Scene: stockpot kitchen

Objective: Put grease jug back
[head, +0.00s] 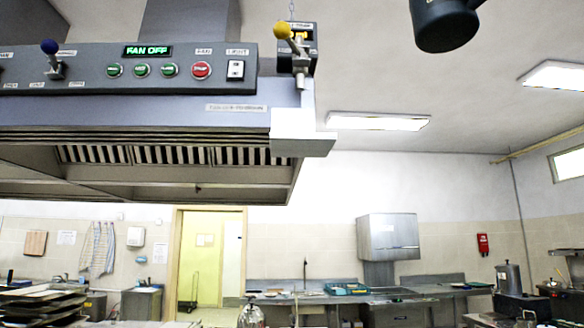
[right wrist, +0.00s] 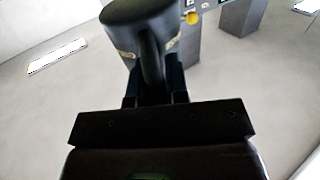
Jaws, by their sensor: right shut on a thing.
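In the right wrist view my right gripper (right wrist: 158,85) is shut on a dark, rounded thing (right wrist: 140,18). It looks like the grease jug, held by a narrow handle-like part, with two pale marks on its sides. My left gripper is not in view.
A wall cabinet (head: 388,237) and counters stand at the back.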

